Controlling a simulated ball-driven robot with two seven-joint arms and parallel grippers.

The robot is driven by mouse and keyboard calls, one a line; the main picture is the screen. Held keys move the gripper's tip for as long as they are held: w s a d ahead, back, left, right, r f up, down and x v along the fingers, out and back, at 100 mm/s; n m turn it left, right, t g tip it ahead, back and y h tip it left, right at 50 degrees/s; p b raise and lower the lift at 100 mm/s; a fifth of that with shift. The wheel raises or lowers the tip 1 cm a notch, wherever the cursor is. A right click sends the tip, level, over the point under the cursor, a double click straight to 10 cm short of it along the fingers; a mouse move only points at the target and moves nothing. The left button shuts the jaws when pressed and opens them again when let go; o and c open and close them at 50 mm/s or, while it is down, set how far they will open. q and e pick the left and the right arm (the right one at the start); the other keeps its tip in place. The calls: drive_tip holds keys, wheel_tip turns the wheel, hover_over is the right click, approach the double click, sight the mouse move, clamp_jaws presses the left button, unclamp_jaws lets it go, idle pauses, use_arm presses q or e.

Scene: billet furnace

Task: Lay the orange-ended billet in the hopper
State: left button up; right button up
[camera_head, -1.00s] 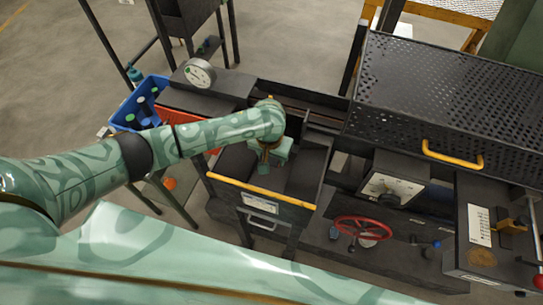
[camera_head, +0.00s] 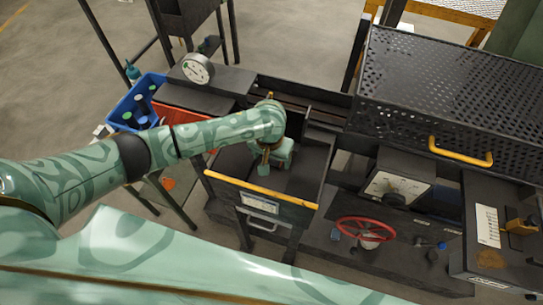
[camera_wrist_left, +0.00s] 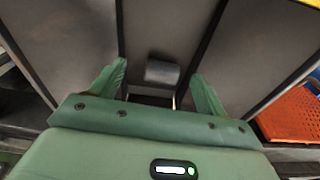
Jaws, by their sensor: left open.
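The hopper (camera_head: 262,187) is the dark sloped-sided bin with a yellow front edge, at the middle of the head view. My left gripper (camera_head: 270,166) is over and partly inside its mouth. In the left wrist view my left gripper (camera_wrist_left: 159,72) is open, its two green fingers apart. A short grey rounded piece (camera_wrist_left: 162,72) shows low between the dark hopper walls, in line with the gap between the fingers. I cannot tell whether it is the billet, as no orange end shows on it. My right gripper is not in view.
A blue crate (camera_head: 119,112) with several colour-ended billets stands at the left, beside a red-orange tray (camera_head: 187,118). A round gauge (camera_head: 197,69) stands behind. The perforated cover (camera_head: 440,90), red handwheel (camera_head: 365,229) and dial box (camera_head: 392,185) are to the right.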

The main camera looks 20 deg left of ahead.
use_arm(q)
wheel_tip(320, 180, up, 16)
drive_tip(key=s+p, duration=0.2)
drive_tip(key=p, duration=0.4)
idle(0.6)
